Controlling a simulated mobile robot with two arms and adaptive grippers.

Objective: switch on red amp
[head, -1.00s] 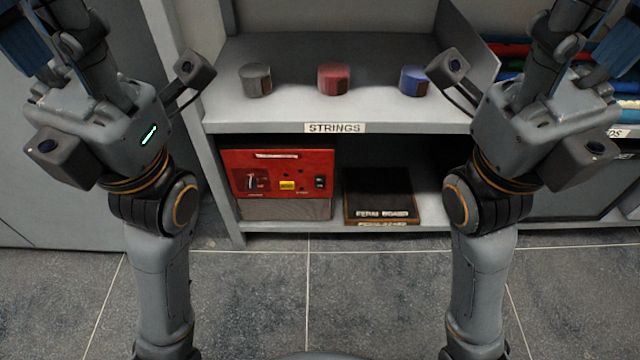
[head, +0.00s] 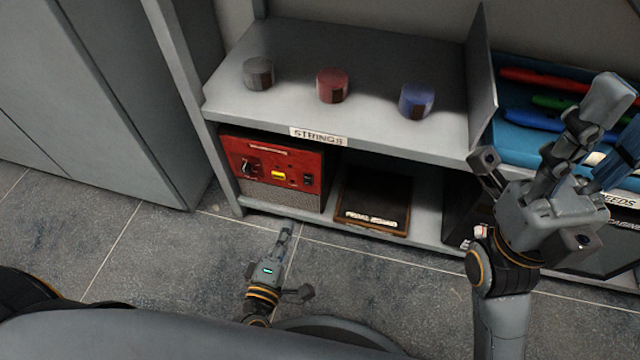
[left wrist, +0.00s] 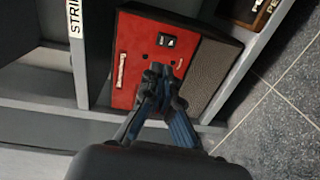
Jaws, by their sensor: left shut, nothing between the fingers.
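The red amp (head: 273,158) stands on the lower shelf, with a red control panel above a grey speaker grille. A black rocker switch (head: 308,180) is at the right of its panel. My left gripper (head: 288,228) is low in front of the amp. In the left wrist view, the amp (left wrist: 128,62) appears turned sideways, with the rocker switch (left wrist: 166,40) just beyond the shut fingertips (left wrist: 158,74). The fingers hide part of the panel, and I cannot tell whether they touch it. My right gripper (head: 600,118) is at the right, near the shelf; its finger opening is unclear.
A dark pedal board (head: 374,200) lies right of the amp. Grey (head: 258,73), red (head: 332,86) and blue (head: 416,101) round containers stand on the shelf above, labelled STRINGS (head: 318,136). A blue bin (head: 520,138) is at the right. The floor in front is clear.

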